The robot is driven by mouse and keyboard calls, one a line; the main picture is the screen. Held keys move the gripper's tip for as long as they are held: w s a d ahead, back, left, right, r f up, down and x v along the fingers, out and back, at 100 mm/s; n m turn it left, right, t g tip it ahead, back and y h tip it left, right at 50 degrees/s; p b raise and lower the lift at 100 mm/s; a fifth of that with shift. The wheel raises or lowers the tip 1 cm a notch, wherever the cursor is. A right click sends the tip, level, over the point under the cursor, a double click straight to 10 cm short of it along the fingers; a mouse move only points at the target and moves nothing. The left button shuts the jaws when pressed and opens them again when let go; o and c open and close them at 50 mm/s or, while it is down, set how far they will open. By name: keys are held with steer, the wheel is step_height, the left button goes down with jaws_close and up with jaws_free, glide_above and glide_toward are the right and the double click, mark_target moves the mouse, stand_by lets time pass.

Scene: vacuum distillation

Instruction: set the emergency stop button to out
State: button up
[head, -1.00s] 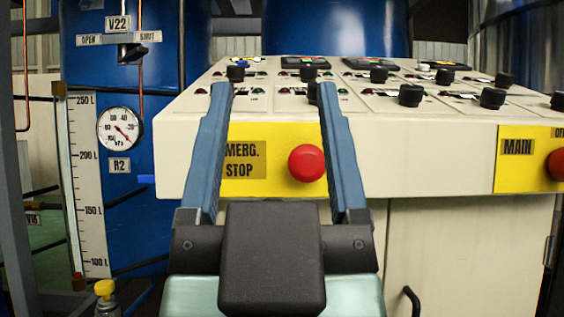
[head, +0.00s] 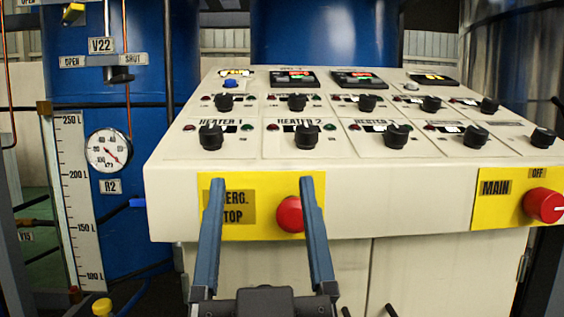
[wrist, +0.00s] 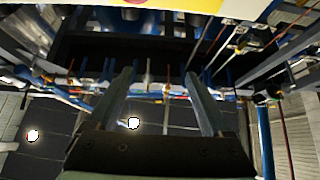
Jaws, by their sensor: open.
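The emergency stop button (head: 290,214) is a round red knob on a yellow plate (head: 239,233) on the front face of the control console. The plate carries a label reading "EMERG. STOP", partly covered by my left finger. My gripper (head: 262,184) is open and empty, with its two blue fingers pointing up in front of the plate. In the head view the button shows between the fingers, close to the right one. Whether the fingers touch the plate cannot be told. In the wrist view my gripper (wrist: 168,80) is open with nothing between the fingers; a yellow edge (wrist: 200,5) shows at the top.
The console top (head: 340,150) carries several black knobs and small displays. A red main switch (head: 543,205) sits on a yellow plate at the right. A blue tank with a gauge (head: 109,150) and a level scale (head: 80,200) stand at the left.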

steer(key=w+g+p, duration=0.2)
steer(key=p, duration=0.6)
steer(key=g+p, duration=0.5)
steer(key=p, duration=1.6)
glide_toward(295, 219)
steer(key=w+p, duration=0.2)
steer(key=w, duration=0.9)
steer(key=shift+a+r, duration=0.1)
steer(key=shift+s, duration=0.1)
jaws_close()
